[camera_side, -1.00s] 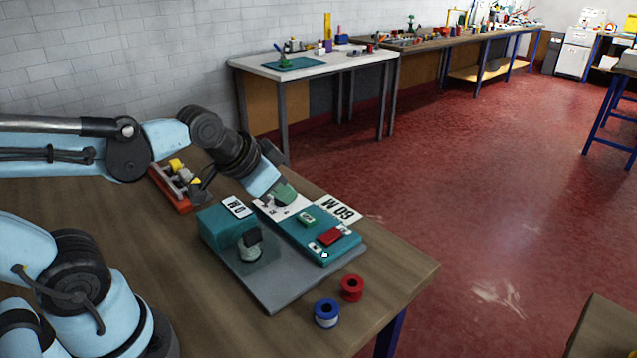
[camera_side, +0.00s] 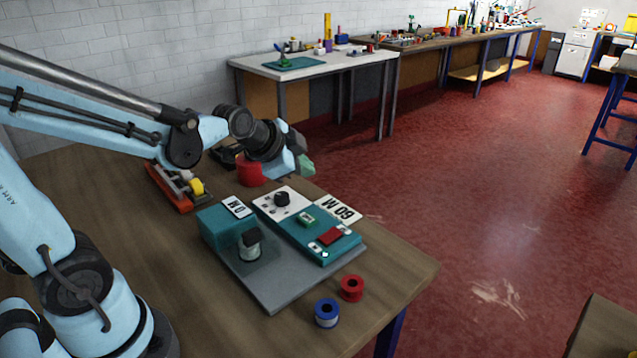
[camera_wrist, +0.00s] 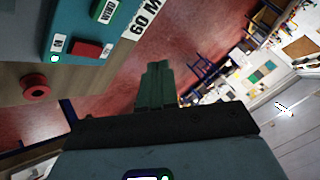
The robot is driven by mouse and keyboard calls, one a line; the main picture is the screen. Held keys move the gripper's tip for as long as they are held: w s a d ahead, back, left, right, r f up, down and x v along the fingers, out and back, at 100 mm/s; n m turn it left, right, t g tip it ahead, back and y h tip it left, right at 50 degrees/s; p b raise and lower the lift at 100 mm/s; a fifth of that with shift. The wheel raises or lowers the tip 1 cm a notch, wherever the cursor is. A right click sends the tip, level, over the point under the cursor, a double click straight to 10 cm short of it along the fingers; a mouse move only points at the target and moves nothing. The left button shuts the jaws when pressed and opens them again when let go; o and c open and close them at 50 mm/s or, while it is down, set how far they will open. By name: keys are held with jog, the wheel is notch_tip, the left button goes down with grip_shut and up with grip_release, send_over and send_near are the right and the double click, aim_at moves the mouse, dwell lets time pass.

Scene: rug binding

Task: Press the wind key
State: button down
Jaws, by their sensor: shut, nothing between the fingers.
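The teal control panel (camera_side: 292,228) sits on a grey base plate on the wooden table. Its small green key (camera_side: 306,219) has a white label; in the wrist view the wind key (camera_wrist: 107,11) is at the top edge, partly cut off, and its lettering seems to read WIND. A red key (camera_side: 330,236) lies nearer the panel's front end. A black knob (camera_side: 282,199) stands on the panel's white rear plate. My gripper (camera_side: 306,166), with green fingers, is shut and empty, raised above and behind the panel, touching nothing. Its fingers (camera_wrist: 155,85) point away from the keys.
A teal box (camera_side: 218,228) with a 0 M display and a dark spool unit (camera_side: 250,244) stand left of the panel. A card (camera_side: 340,209) reads 60 M. Red (camera_side: 351,288) and blue (camera_side: 326,313) spools lie in front. An orange-based device (camera_side: 170,190) stands behind.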

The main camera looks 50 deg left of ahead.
aim_at(304, 220)
jog(key=shift+f, duration=4.35)
jog(key=shift+f, duration=0.1)
jog(key=shift+f, duration=0.35)
jog(key=shift+f, duration=0.4)
jog(key=shift+r, duration=0.85)
jog(key=shift+r, duration=2.5)
